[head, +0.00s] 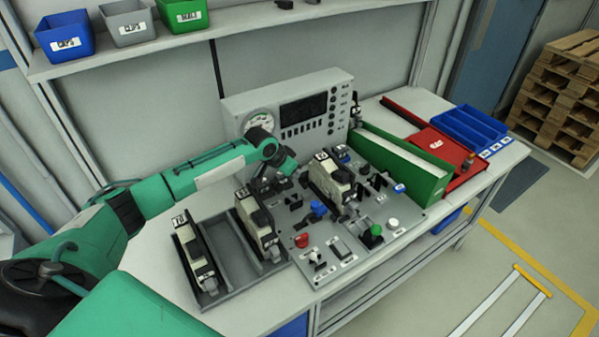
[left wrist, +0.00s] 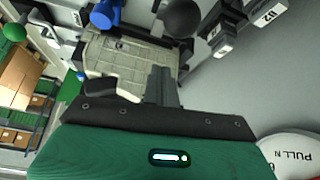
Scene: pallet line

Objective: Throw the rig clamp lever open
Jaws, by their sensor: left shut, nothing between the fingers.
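The test rig (head: 352,243) is a grey panel on the bench with switches, coloured knobs and a pale module (head: 328,180) seated in it. My left gripper (head: 282,183) is over the back left part of the rig, left of that module. In the left wrist view its dark fingers (left wrist: 163,86) are together and empty, in front of a pale module face (left wrist: 125,62). A black ball knob (left wrist: 183,18), perhaps the clamp lever's end, lies beyond the fingertips. The lever's arm and its position are not clear. My right gripper is not in view.
A grey tray (head: 232,268) with pale modules stands left of the rig. A gauge console (head: 290,110) stands behind. A green bin (head: 400,160), red tray (head: 437,145) and blue tray (head: 468,128) are to the right. A shelf with small bins is above.

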